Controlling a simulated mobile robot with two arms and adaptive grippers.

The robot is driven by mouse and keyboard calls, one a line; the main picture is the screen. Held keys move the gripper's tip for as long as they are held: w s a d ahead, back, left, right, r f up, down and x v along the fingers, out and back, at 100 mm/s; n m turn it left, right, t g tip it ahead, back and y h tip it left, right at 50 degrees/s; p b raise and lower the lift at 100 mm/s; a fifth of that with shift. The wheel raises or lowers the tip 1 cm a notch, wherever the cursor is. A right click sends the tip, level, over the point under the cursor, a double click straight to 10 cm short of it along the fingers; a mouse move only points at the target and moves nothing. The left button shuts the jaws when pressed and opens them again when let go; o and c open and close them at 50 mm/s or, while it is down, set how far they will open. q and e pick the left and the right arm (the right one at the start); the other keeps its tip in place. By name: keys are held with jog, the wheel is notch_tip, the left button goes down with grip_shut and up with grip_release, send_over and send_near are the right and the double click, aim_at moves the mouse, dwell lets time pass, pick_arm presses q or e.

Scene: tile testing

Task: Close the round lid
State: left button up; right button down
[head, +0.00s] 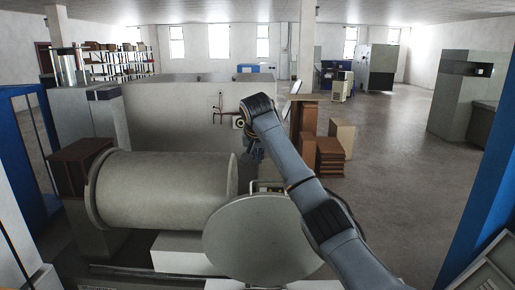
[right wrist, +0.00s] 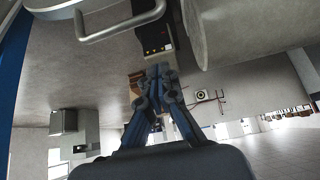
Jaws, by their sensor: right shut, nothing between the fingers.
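The round lid (head: 262,240) is a grey disc at the bottom centre of the head view. It stands swung open beside the right end of the large grey cylinder (head: 170,190), its flat face toward me. In the right wrist view, part of the lid (right wrist: 50,7) shows at the top with a metal bar handle (right wrist: 122,30), and the cylinder (right wrist: 245,28) is at top right. My right gripper (head: 252,152) is beyond the lid, partly hidden by its own arm. Its fingers (right wrist: 158,72) are shut, empty and apart from the handle. My left gripper is out of view.
A small panel with buttons (right wrist: 155,40) shows near the lid and cylinder. Brown stacks (head: 331,158) stand right of my arm. A pale wall-like block (head: 175,115) is behind the cylinder. Open floor (head: 390,150) lies to the right, with a blue post (head: 485,190) at the edge.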

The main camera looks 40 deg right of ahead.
jog(key=f+p, duration=0.2)
jog(key=f, duration=0.1)
jog(key=f+p, duration=0.2)
jog(key=shift+s+a, duration=0.25)
jog(key=shift+s, duration=0.1)
jog(key=shift+f, duration=0.1)
dwell(0.3)
